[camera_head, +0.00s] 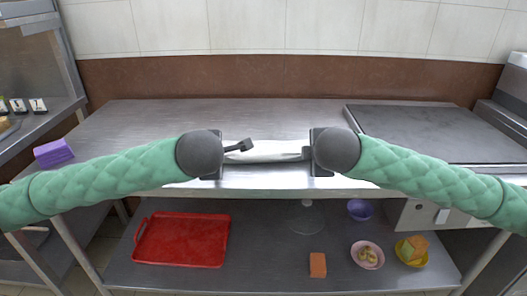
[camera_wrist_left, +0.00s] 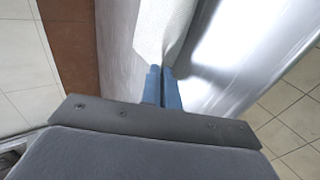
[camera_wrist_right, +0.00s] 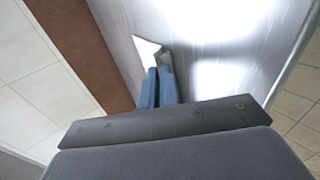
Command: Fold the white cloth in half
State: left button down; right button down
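The white cloth (camera_head: 275,151) shows as a narrow pale strip between my two grippers, over the front part of the steel table. My left gripper (camera_wrist_left: 161,70) is shut on the cloth (camera_wrist_left: 165,28), which spreads out beyond its fingertips in the left wrist view. My right gripper (camera_wrist_right: 160,72) has its blue fingers close together, with a small white piece of the cloth (camera_wrist_right: 147,48) and a grey shaded fold at the tips. I cannot tell how the whole cloth is layered.
The steel table (camera_head: 140,125) is bare around the cloth. A dark griddle plate (camera_head: 430,130) lies at the right. A purple block (camera_head: 53,153) is at the left. The lower shelf holds a red tray (camera_head: 183,240), an orange block (camera_head: 317,265) and several bowls.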

pick_arm(q)
jog(key=c, duration=1.3)
grip_release()
pick_arm(e)
jog(key=c, duration=1.3)
grip_release()
pick_arm(q)
jog(key=shift+s+r, duration=0.15)
jog(key=shift+r, duration=0.25)
pick_arm(e)
jog(key=shift+s+r, duration=0.15)
jog(key=shift+r, duration=0.25)
pick_arm(q)
jog(key=s+r, duration=0.4)
jog(key=r, duration=0.1)
jog(key=s+r, duration=0.1)
jog(key=r, duration=0.2)
jog(key=shift+s, duration=0.4)
pick_arm(e)
jog(key=s+r, duration=0.4)
jog(key=r, duration=0.1)
jog(key=s+r, duration=0.1)
jog(key=r, duration=0.2)
jog(key=shift+s, duration=0.4)
